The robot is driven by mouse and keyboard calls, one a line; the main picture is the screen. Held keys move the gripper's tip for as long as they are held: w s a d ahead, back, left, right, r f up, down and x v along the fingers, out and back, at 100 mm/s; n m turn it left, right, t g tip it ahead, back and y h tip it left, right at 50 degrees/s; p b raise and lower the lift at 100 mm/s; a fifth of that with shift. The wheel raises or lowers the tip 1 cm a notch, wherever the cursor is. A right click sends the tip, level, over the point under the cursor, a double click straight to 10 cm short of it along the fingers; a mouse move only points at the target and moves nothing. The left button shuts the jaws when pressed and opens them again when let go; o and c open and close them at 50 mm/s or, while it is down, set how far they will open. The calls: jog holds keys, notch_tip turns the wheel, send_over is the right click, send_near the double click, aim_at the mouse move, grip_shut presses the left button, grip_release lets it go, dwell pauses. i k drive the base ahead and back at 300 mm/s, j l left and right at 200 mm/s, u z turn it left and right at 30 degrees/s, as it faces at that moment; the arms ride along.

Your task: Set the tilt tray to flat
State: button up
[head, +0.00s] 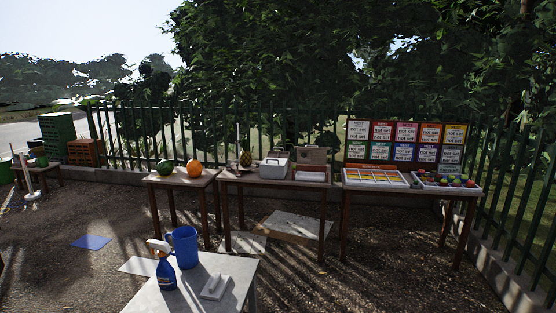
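A shallow pale tray (420,182) with several small coloured round things in it is at the right end of the right-hand table. It looks most like the tilt tray, but I cannot be sure. It seems slightly slanted; its exact angle is too small to tell. A flat white-framed tray (402,184) with yellow and orange cells is just left of it. My gripper is not in view.
The right table (350,190) stands before a board of coloured cards (407,142) and a green fence. A near table (200,275) holds a spray bottle (166,272) and blue bucket (185,248).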

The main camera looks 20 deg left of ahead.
aim_at(283, 155)
jog(key=i+j+u, duration=0.1)
jog(key=i, duration=0.55)
jog(key=i+u, duration=0.1)
jog(key=i, duration=0.55)
jog(key=i+u, duration=0.1)
jog(key=i, duration=0.55)
jog(key=i+u, duration=0.1)
jog(key=i, duration=0.6)
jog(key=i+l+u, duration=0.1)
jog(key=i, duration=0.55)
jog(key=i+l+u, duration=0.1)
jog(key=i, duration=0.55)
jog(key=i+j+u, duration=0.1)
jog(key=i+u, duration=0.3)
jog(key=i, duration=0.3)
jog(key=i+l+u, duration=0.15)
jog(key=i+u, duration=0.25)
jog(key=i, duration=0.25)
jog(key=i+j+z, duration=0.1)
jog(key=i+z, duration=0.25)
jog(key=i, duration=0.15)
jog(key=i+j+z, duration=0.7)
jog(key=i, duration=0.2)
